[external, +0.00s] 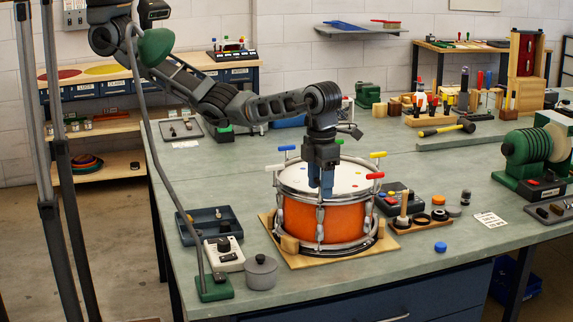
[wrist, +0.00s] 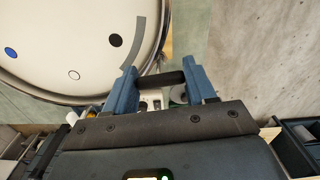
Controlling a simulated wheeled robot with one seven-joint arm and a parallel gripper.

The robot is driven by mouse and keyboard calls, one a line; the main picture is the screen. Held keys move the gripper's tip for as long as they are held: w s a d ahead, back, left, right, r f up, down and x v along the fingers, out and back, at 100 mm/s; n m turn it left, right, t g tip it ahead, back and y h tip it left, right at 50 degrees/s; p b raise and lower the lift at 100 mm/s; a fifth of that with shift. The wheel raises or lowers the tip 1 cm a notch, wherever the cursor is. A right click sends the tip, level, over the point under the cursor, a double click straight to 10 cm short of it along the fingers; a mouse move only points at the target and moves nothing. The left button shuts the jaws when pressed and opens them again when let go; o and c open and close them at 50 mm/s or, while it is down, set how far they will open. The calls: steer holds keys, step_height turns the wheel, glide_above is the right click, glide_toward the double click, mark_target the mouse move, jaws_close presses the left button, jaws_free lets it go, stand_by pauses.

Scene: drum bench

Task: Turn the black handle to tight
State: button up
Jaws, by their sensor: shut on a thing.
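The orange drum (external: 322,216) with a chrome rim and white head stands on a wooden board on the bench. My gripper (external: 321,190) points down at the near side of the drum. In the wrist view, my gripper's blue fingers (wrist: 160,86) are shut on the black handle (wrist: 160,80), which lies crosswise between them just outside the rim. In the external view the black handle is hidden by the gripper. In the wrist view the white drum head (wrist: 85,25) shows a black dot (wrist: 115,40) and a grey arc (wrist: 148,42) near the handle.
Other handles around the rim are blue (external: 287,148), yellow (external: 378,155) and red (external: 375,175). A grey lidded pot (external: 261,272), a white device (external: 224,254) and a dark tray (external: 210,226) stand left of the drum. A black box (external: 400,198) stands close on the right.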

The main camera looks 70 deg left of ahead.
steer(key=o, duration=1)
steer(key=shift+o, duration=0.2)
steer(key=shift+r, duration=0.1)
step_height(320, 180, up, 8)
steer(key=shift+f, duration=0.1)
